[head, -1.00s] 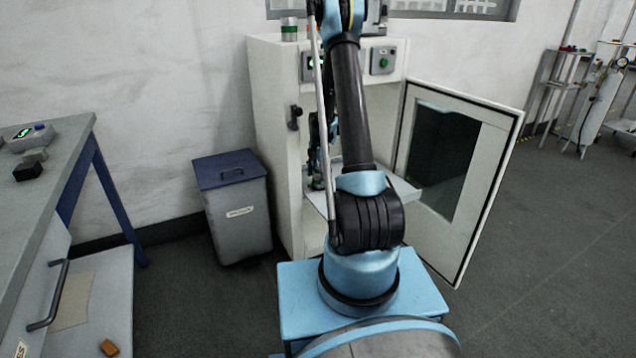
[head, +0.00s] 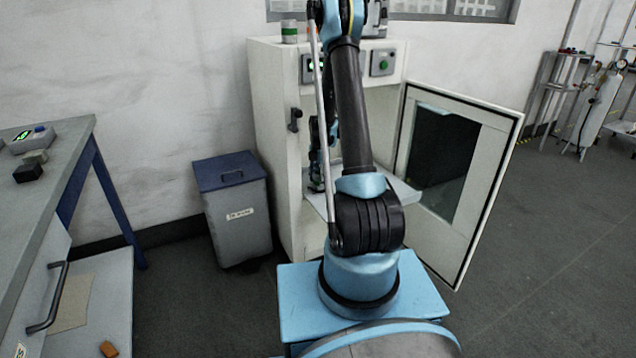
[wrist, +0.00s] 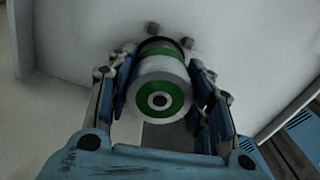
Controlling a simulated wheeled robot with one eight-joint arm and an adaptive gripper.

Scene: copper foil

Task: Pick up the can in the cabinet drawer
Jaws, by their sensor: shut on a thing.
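The can (wrist: 160,88), silver-white with green bands and a dark centre on its end, is between the fingers of my gripper (wrist: 161,62) in the wrist view. The blue and black fingers are shut on its two sides. In the head view my gripper (head: 317,183) points down inside the open white cabinet (head: 272,130), over the left part of the pulled-out drawer (head: 402,193). My arm hides much of the drawer, and the can is hard to make out there. I cannot tell whether it touches the drawer floor.
The cabinet door (head: 480,190) stands open to the right. Another green-banded can (head: 289,31) stands on the cabinet top. A grey bin with a blue lid (head: 235,205) stands left of the cabinet. A workbench (head: 60,165) with a drawer is at the far left.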

